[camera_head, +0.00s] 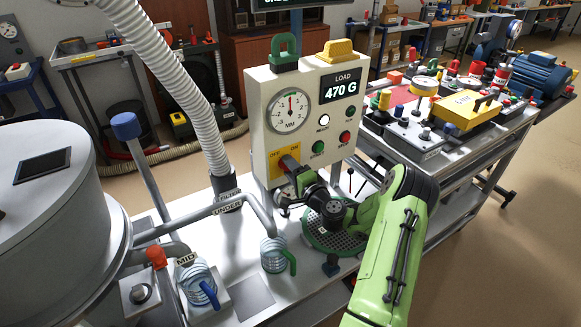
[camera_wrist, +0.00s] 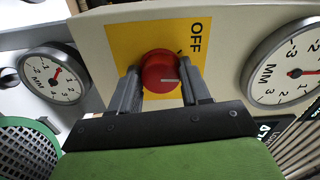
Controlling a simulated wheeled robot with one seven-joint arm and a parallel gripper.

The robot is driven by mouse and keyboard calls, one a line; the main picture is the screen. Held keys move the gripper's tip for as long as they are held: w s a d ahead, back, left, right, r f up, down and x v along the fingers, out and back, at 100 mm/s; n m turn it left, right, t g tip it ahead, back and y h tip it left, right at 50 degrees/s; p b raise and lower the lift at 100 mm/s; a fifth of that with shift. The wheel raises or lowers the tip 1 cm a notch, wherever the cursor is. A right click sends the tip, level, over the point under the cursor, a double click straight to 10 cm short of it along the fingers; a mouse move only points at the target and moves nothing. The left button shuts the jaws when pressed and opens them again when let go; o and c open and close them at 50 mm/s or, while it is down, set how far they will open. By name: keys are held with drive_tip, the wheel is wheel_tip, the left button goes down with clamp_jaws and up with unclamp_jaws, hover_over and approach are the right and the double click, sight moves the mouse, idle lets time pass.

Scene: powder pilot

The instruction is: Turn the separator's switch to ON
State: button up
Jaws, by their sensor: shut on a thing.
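The separator's switch is a round red knob with a white line, seen close up in the wrist view (camera_wrist: 154,66). It sits on a yellow plate (camera_wrist: 122,38) with OFF printed on it; the ON side is hidden there by my gripper. The white line points to the picture's right, roughly midway between the two sides. My gripper (camera_wrist: 161,76) is shut on the knob, one finger on each side. In the head view the yellow plate (camera_head: 273,168) shows OFF left and ON right on the cream control box (camera_head: 262,110); my gripper (camera_head: 292,170) largely covers the knob.
The box carries a dial (camera_head: 289,111), a LOAD display (camera_head: 340,87) reading 470 G, and green, red and white buttons. A grey drum (camera_head: 50,215) stands left. Coiled hoses and a blue-topped lever (camera_head: 126,126) are nearby. A cluttered bench stands right.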

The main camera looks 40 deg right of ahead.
drive_tip(key=shift+m+p, duration=1.75)
drive_tip(key=shift+m, duration=1.75)
drive_tip(key=o, duration=1)
drive_tip(key=shift+o, duration=0.2)
drive_tip(key=s, duration=1.5)
drive_tip(key=shift+s+a, duration=0.4)
